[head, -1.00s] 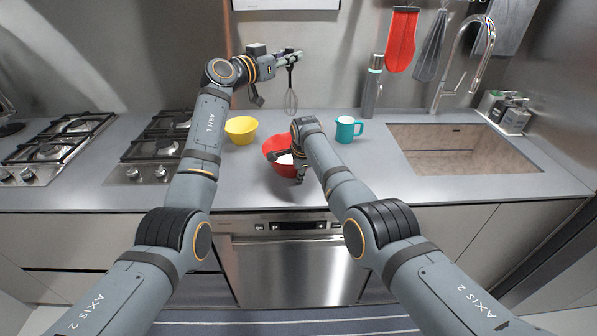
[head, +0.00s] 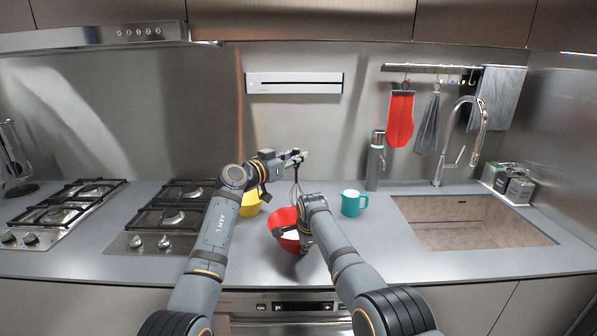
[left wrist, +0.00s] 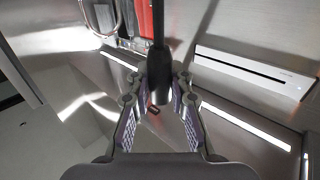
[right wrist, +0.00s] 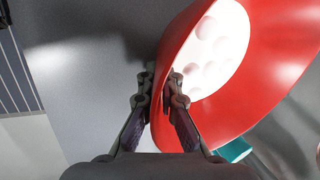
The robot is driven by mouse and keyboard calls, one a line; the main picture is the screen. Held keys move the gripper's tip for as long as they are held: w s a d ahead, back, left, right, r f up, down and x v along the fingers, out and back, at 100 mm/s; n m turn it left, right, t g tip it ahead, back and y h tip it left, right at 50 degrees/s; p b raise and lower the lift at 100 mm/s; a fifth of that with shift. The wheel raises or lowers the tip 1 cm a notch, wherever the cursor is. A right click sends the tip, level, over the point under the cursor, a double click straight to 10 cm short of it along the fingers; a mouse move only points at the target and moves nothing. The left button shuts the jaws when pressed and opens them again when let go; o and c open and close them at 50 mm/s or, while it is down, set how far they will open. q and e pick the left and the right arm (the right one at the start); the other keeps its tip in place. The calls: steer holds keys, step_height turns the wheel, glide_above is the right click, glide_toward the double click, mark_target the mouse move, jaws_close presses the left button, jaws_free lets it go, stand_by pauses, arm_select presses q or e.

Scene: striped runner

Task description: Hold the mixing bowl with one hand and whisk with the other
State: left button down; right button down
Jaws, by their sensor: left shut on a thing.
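The whisk (head: 295,190) hangs upright from my left gripper (head: 296,157), its wires just behind and above the red bowl in the head view. In the left wrist view my left gripper (left wrist: 160,88) is shut on the dark whisk handle (left wrist: 158,45). The red mixing bowl (head: 281,217) stands on the counter with white contents (right wrist: 215,45) inside. My right gripper (right wrist: 160,82) has its fingers close together on either side of the bowl's rim, pinching it. In the head view my right arm hides the bowl's right side.
A yellow bowl (head: 250,207) is partly hidden behind my left arm. A teal mug (head: 353,203) stands right of the red bowl, a grey bottle (head: 375,162) behind it. The sink (head: 470,225) is at right, gas hobs (head: 165,218) at left. Counter front is clear.

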mark_target(292, 197)
arm_select(q)
steer(key=shift+f, duration=6.4)
steer(key=shift+d, duration=0.1)
